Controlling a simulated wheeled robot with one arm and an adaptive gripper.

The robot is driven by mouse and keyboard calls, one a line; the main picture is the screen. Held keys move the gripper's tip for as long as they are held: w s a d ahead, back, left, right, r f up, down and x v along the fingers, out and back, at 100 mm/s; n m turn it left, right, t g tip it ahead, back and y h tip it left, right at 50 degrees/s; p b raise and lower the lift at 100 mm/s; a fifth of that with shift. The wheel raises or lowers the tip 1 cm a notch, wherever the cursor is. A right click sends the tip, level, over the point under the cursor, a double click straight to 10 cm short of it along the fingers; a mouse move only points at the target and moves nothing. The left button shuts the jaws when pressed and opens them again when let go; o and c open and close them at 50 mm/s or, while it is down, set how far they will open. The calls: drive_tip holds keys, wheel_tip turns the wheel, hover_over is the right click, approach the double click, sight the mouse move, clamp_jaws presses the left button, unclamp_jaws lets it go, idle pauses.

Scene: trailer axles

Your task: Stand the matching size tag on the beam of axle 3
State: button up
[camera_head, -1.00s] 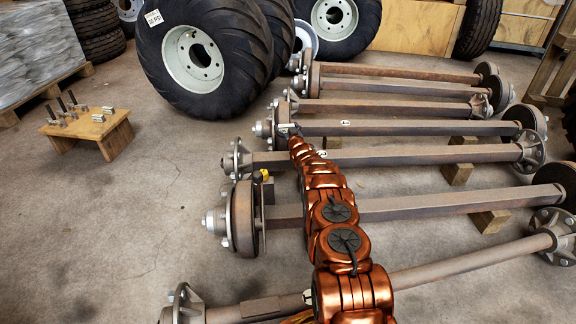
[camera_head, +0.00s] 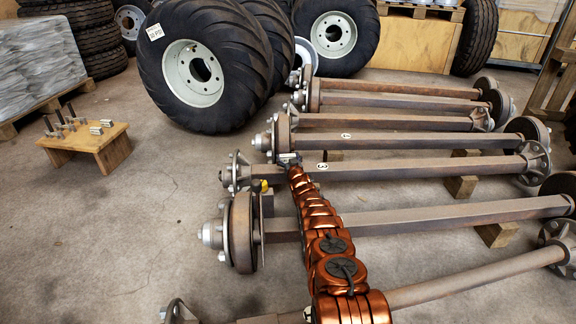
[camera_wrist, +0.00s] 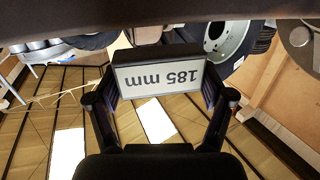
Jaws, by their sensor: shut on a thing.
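My gripper (camera_head: 288,159) is shut on a size tag (camera_wrist: 160,78), a white plate in a dark frame that reads "185 mm" upside down in the wrist view. In the head view the gripper is at the left part of the beam of axle 3 (camera_head: 410,169), which bears a round "3" label (camera_head: 322,167). In the wrist view a dark bar crosses the top, close to the tag's dark edge; I cannot tell whether they touch. The tag is too small to read in the head view.
A small wooden table (camera_head: 85,143) with several metal pieces stands at the left. Axle 4 (camera_head: 420,141) lies just behind axle 3, and another axle (camera_head: 420,218) lies in front under my arm. Big tyres (camera_head: 205,65) stand behind.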

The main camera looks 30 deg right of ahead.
drive_tip(key=shift+f+b, duration=0.55)
drive_tip(key=shift+f, duration=0.7)
drive_tip(key=shift+f, duration=0.15)
drive_tip(key=o, duration=1.1)
drive_tip(key=shift+r, duration=0.3)
drive_tip(key=shift+s+a+r+p, duration=0.1)
drive_tip(key=shift+s+a+p, duration=0.15)
drive_tip(key=shift+p, duration=0.6)
drive_tip(key=p+v, duration=0.1)
drive_tip(key=p, duration=0.1)
drive_tip(key=shift+s+r+p, duration=0.1)
drive_tip(key=shift+s+p, duration=0.25)
drive_tip(key=shift+p, duration=0.05)
drive_tip(key=shift+p+v, duration=1.45)
drive_tip(key=shift+v, duration=1.15)
